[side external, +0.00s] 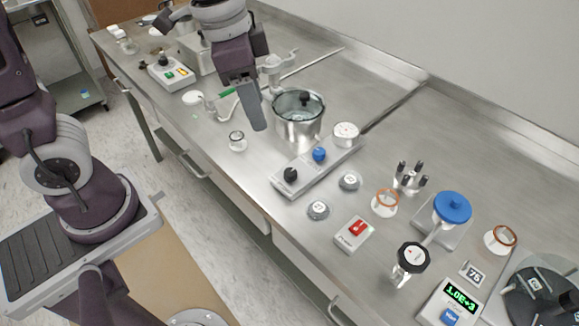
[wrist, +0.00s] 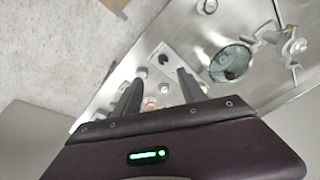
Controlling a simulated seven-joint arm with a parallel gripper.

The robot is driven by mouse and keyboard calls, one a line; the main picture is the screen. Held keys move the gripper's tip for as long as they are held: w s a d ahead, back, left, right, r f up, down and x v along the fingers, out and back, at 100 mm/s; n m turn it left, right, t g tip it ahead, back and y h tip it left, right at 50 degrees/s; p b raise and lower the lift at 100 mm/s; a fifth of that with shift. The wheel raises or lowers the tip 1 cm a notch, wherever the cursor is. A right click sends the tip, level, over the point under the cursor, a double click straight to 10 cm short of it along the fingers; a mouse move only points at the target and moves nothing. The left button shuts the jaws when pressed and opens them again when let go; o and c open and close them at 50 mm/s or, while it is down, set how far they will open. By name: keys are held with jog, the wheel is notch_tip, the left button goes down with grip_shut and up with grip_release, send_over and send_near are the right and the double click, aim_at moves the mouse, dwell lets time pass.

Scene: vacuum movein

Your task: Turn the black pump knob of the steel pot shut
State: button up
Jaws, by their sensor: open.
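The steel pot (side external: 297,132) has a clear top with a black knob (side external: 305,97) on it. It shows at the upper right in the wrist view (wrist: 231,64). A grey plate (side external: 335,166) in front of the pot carries another black knob (side external: 290,174) and a blue knob (side external: 319,154). In the wrist view a small black knob (wrist: 163,59) appears beyond and between the fingers. My gripper (wrist: 157,77) is open and empty, pointing down. In the side view my gripper (side external: 258,126) hangs left of the pot, apart from the plate knobs; its fingers overlap there.
A small glass-like fitting (side external: 237,141) stands left of the pot. Grey round caps (side external: 318,210), a red switch box (side external: 355,233) and a blue-topped valve (side external: 453,207) stand toward the right. A control box (side external: 172,74) is at the back left. Bare bench (side external: 235,170) lies near the front edge.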

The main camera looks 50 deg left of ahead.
aim_at(290, 171)
jog(key=w+f+m, duration=0.1)
jog(key=f, duration=0.2)
jog(key=w+d+f+m+g, duration=0.1)
jog(key=w+f, duration=0.1)
jog(key=f, duration=0.2)
jog(key=w+d+f+m+g, duration=0.1)
jog(key=w+f+m, duration=0.1)
jog(key=f, duration=0.1)
jog(key=shift+w+f+y, duration=0.2)
jog(key=shift+f+y, duration=0.05)
jog(key=shift+y, duration=0.15)
notch_tip(290, 171, down, 8)
jog(key=shift+w+d+f, duration=0.1)
grip_shut()
